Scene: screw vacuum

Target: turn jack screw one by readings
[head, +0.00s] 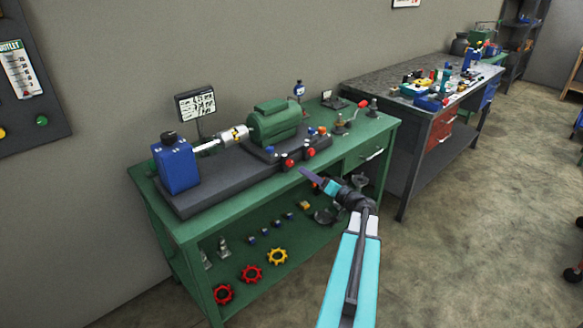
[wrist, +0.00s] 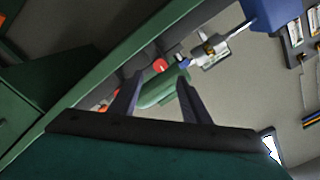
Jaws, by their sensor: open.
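Two red-headed screws stand at the front of the grey base plate, before the green motor (head: 273,122): a left one (head: 288,162) and a right one (head: 310,152). I cannot tell which is jack screw one. A small display with readings (head: 196,103) stands behind the coupling; its figures are too small to read surely. My gripper (head: 308,176) is open and empty, in front of the bench, apart from the screws. In the wrist view, my gripper's fingers (wrist: 160,78) spread apart, with a red screw head (wrist: 160,66) and the green motor (wrist: 160,92) beyond them.
A blue block (head: 176,165) is joined by a shaft and silver coupling (head: 233,136) to the motor. Small tools stand at the right end of the green bench (head: 150,190). Red and yellow handwheels lie on its lower shelf. A cluttered grey workbench (head: 370,86) stands behind right.

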